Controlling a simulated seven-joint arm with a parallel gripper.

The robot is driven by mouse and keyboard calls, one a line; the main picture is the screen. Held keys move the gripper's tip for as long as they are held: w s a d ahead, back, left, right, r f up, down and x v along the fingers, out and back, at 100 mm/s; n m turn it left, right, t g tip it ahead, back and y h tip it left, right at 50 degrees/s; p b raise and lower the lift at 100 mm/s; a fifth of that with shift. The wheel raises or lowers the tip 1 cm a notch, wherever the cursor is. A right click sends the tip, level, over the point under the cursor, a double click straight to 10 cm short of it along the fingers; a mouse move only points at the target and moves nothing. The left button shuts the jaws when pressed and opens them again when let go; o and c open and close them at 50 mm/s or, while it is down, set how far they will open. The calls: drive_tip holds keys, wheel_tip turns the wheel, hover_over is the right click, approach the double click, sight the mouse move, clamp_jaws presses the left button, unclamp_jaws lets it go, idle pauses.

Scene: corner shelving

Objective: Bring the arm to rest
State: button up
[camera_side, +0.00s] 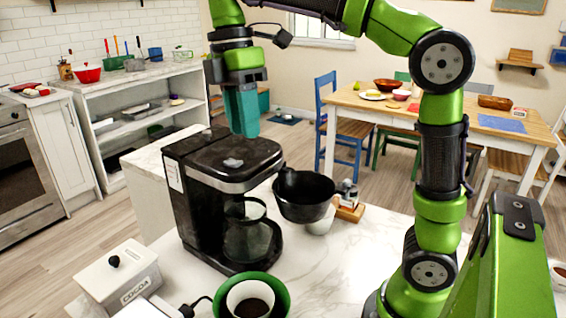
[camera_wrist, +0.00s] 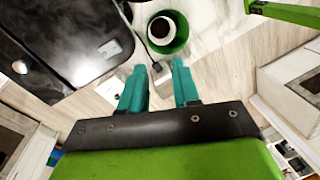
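My arm is green with black joints. My gripper (camera_side: 245,134) hangs pointing down just above the top of the black coffee maker (camera_side: 185,190), near its back edge in the side view. In the wrist view the two teal fingers of my gripper (camera_wrist: 159,66) stand apart with a gap between them. They hold nothing. The coffee maker fills the upper left of the wrist view (camera_wrist: 75,35). Whether the fingertips touch it cannot be told.
A black basket (camera_side: 305,196) sticks out at the coffee maker's right. A green bowl (camera_side: 278,285) holding a white cup (camera_side: 235,298) and a white cocoa box (camera_side: 115,277) stand in front on the marble counter (camera_side: 335,270). Open space lies right of the raised gripper.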

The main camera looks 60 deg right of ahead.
drive_tip(key=s+d+m, duration=0.1)
drive_tip(key=d+m, duration=0.4)
drive_tip(key=d, duration=0.6)
drive_tip(key=shift+s+d+y, duration=0.15)
drive_tip(key=shift+s+y, duration=0.15)
drive_tip(key=shift+y, duration=0.1)
